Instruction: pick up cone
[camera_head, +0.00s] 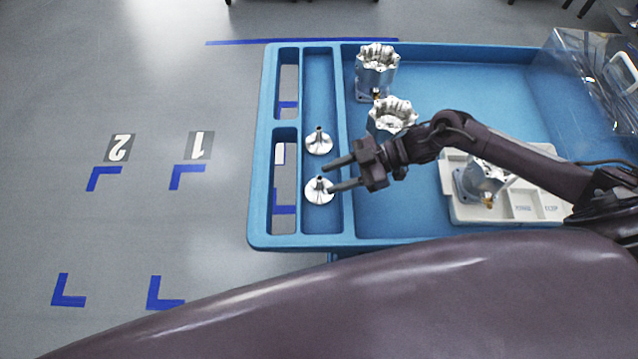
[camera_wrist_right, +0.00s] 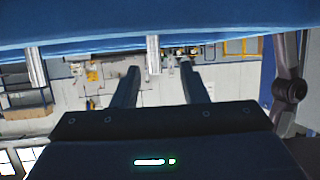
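Two silver cones, each with a wide round base and a thin upright stem, stand in the narrow left channel of the blue tray. The farther cone (camera_head: 319,142) is apart from my gripper. The nearer cone (camera_head: 318,191) is close to the fingertips of my right gripper (camera_head: 329,176), which reaches in from the right with its fingers spread. In the right wrist view, which is upside down, one cone stem (camera_wrist_right: 153,54) appears between the open fingers (camera_wrist_right: 160,75), and another stem (camera_wrist_right: 37,66) is off to the left. Contact cannot be told. My left gripper is not in view.
The blue tray (camera_head: 455,75) holds two silver housings, one at the back (camera_head: 377,70) and one in front of it (camera_head: 391,116). Another housing (camera_head: 487,178) sits on a beige fixture (camera_head: 520,205) beneath my right arm. A clear box (camera_head: 590,75) stands at the back right.

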